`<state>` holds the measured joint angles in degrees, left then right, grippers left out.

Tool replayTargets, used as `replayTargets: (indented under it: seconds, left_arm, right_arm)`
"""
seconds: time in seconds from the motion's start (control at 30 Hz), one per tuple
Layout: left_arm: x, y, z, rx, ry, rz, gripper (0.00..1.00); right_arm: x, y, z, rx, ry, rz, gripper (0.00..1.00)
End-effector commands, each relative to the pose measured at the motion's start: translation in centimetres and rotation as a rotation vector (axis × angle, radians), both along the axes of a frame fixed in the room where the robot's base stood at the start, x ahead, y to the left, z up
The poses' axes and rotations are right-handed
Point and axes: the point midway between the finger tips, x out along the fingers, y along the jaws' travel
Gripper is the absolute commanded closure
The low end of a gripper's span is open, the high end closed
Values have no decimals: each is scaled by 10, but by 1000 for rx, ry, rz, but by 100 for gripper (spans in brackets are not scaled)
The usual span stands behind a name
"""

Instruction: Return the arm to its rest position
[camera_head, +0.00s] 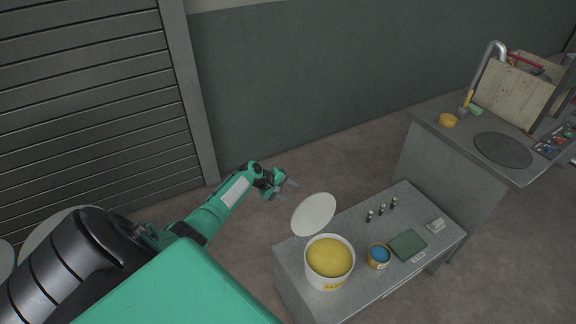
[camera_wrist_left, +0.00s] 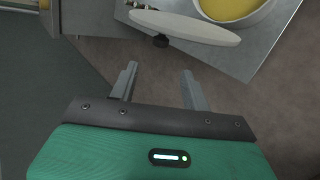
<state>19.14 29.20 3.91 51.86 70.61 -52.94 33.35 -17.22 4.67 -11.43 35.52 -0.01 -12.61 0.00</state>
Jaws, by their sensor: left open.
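My left arm comes in from the left in the head view, and its gripper (camera_head: 288,186) is held in the air to the left of the low grey table (camera_head: 365,296). In the left wrist view the two fingers (camera_wrist_left: 160,88) are apart with only floor between them. The gripper is open and empty. My right gripper is not in view.
On the low table are a white bucket with yellow contents (camera_head: 330,262), a small yellow tin with blue contents (camera_head: 378,256), a green pad (camera_head: 408,245) and small dark bottles (camera_head: 381,210). A taller grey counter (camera_head: 455,175) stands at right. Floor behind the gripper is clear.

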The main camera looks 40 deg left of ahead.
Motion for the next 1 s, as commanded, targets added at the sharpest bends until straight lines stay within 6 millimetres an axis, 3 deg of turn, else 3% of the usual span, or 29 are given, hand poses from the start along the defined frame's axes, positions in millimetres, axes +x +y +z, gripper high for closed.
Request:
replayTargets:
  seconds: [0.37,0.47,0.57,0.67,0.83,1.0]
  left_arm:
    - [0,-1,-1,1,0,-2,52]
    - [-6,-12,-5,22,5,-42,52]
    - [-23,-41,-14,83,16,-148,52]
    - [-51,-83,-25,176,31,-310,52]
    - [-111,-152,-34,346,38,-593,52]
    - [-174,-209,-27,505,29,-832,52]
  right_arm:
    - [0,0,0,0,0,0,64]
    - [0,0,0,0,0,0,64]
    - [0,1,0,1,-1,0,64]
    - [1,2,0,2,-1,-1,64]
    - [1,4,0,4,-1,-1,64]
    - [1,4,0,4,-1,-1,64]
